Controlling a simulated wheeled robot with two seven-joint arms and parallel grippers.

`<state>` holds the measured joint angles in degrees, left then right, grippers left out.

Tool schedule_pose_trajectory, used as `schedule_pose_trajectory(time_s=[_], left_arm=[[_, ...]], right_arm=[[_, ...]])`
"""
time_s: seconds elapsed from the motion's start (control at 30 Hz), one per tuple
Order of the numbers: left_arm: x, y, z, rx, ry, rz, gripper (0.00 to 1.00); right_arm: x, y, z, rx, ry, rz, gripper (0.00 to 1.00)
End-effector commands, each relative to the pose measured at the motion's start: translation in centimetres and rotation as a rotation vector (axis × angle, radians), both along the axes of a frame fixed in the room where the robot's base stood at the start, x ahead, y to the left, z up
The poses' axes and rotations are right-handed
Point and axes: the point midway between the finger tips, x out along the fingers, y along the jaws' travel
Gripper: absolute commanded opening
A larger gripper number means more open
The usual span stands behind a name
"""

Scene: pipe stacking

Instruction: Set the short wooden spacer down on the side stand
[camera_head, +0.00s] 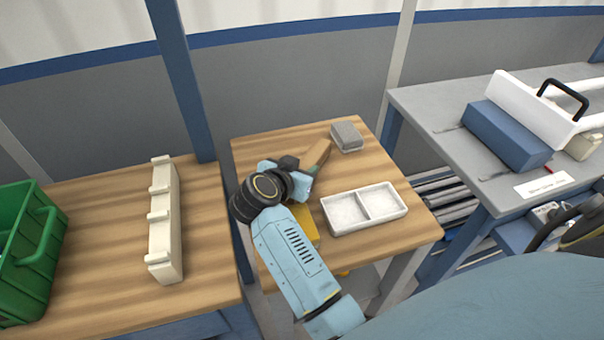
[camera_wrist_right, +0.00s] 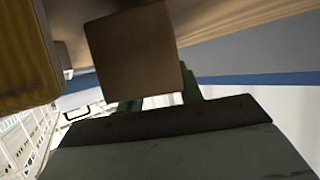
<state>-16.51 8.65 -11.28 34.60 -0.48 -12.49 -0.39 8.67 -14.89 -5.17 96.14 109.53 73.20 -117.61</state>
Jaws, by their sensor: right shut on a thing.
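The short wooden spacer (camera_head: 318,153) is a small brown block held at the tip of my right gripper (camera_head: 303,166), over the back middle of the side stand. The side stand is a small light wooden table (camera_head: 265,148). In the wrist view the spacer (camera_wrist_right: 135,55) shows as a square brown face close to the camera, in front of the dark-edged gripper part (camera_wrist_right: 160,122). The right gripper is shut on it. I cannot tell whether the spacer touches the stand top. My left gripper is not in view.
On the stand are a grey block (camera_head: 346,136), a white two-compartment tray (camera_head: 365,207) and a yellow thing (camera_head: 307,222) partly hidden by my arm. A cream rack (camera_head: 163,222) and green crate (camera_head: 28,245) stand on the left table. A grey bench (camera_head: 430,108) is at right.

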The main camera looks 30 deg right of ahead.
Motion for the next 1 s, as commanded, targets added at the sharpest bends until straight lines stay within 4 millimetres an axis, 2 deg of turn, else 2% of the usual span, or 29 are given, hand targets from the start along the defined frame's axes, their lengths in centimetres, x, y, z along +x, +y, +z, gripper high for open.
schedule_pose_trajectory(time_s=[0.07,0.2,0.47,0.5,0.63,1.0], left_arm=[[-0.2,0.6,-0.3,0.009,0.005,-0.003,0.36],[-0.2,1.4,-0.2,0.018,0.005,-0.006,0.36],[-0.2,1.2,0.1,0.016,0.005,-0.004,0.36],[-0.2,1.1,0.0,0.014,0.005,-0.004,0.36],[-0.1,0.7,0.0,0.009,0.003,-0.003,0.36],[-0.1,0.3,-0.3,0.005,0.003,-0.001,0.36]], right_arm=[[0.0,0.0,-0.7,-0.001,-0.001,0.001,0.10],[0.0,0.0,-0.6,0.000,-0.002,0.000,0.10],[0.0,0.0,-0.9,-0.001,-0.001,0.001,0.10],[0.0,0.0,-1.0,0.001,-0.001,0.000,0.40],[0.0,0.0,-1.0,0.001,-0.001,0.000,0.57],[0.0,0.0,-0.6,0.001,-0.004,0.000,0.58]])
